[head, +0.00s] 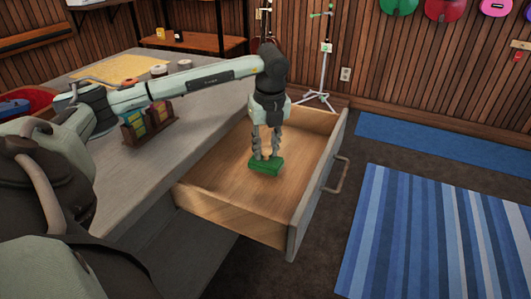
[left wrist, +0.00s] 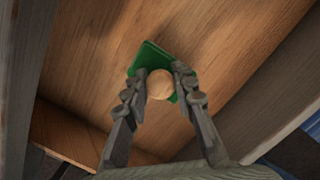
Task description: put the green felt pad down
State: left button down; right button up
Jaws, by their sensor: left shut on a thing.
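The green felt pad (head: 265,168) is inside the open wooden drawer (head: 225,190), over the middle of its floor. My left gripper (head: 266,156) points down into the drawer and is shut on the pad. In the left wrist view the pad (left wrist: 150,56) shows beyond the fingertips, with a round wooden knob (left wrist: 160,84) between the fingers of the left gripper (left wrist: 154,80). I cannot tell whether the pad touches the drawer floor. My right gripper is not in view.
The drawer is otherwise empty, with walls around it and a handle (head: 336,175) on its front. The grey counter (head: 150,180) holds a small rack of packets (head: 148,122), rolls of tape (head: 159,70) and a yellow mat (head: 110,72). A striped rug (head: 430,235) lies right of the drawer.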

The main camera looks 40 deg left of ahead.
aim_at(268, 162)
pick_arm(q)
jog(key=shift+f, duration=1)
jog(key=shift+f, duration=0.1)
jog(key=c, duration=1.3)
grip_release()
jog(key=shift+o, duration=0.2)
notch_tip(268, 162, up, 12)
jog(key=d, duration=0.1)
jog(key=shift+s+d, duration=0.3)
jog(key=shift+s, duration=0.15)
